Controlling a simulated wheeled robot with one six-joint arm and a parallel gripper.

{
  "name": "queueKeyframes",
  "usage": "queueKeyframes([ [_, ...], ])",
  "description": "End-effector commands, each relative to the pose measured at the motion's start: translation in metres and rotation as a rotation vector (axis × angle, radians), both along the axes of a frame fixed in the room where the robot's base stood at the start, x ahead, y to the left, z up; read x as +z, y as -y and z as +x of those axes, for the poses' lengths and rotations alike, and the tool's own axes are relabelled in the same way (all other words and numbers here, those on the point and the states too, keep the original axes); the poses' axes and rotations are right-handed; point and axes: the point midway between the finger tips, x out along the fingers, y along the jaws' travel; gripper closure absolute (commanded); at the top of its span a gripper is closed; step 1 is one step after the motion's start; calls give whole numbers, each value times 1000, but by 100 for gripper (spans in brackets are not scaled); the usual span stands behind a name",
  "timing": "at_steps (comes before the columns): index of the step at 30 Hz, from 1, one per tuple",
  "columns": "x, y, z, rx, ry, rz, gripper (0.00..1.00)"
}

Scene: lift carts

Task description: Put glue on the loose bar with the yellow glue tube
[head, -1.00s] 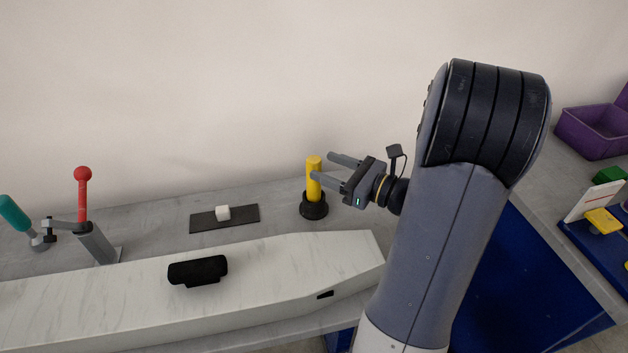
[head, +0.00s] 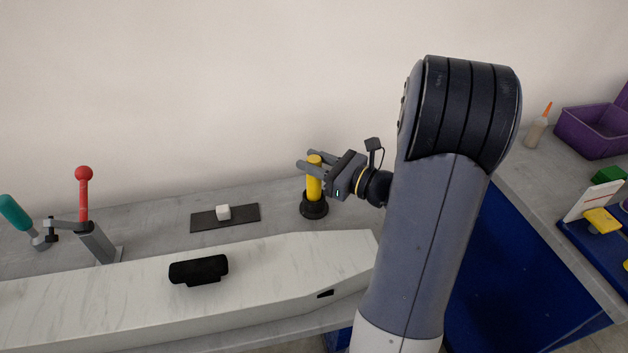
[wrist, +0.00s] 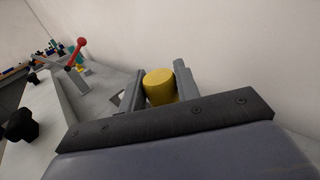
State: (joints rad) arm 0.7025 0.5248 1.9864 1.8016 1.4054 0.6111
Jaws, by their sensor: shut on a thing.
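The yellow glue tube (head: 314,183) stands upright in a round black holder (head: 314,207) on the grey bench. My gripper (head: 310,162) reaches in from the right with its two fingers around the tube's upper part, and it is shut on it. In the wrist view the yellow tube (wrist: 159,87) sits between the two grey fingers. A long pale marbled bar (head: 130,295) lies along the front of the bench, with a black block (head: 198,270) on it. I cannot tell for sure whether this is the loose bar.
A clamp with a red-knobbed lever (head: 85,195) and a teal handle (head: 14,213) stands at far left. At right are a purple bin (head: 590,138) and an orange-tipped bottle (head: 536,132).

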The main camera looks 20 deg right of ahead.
Motion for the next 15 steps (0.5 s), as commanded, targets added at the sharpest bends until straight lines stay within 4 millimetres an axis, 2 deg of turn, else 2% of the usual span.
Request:
queueKeyframes([
  [1,0,0,0,0,0,0,78],
  [9,0,0,0,0,0,0,100],
  [15,0,0,0,0,1,1,100],
])
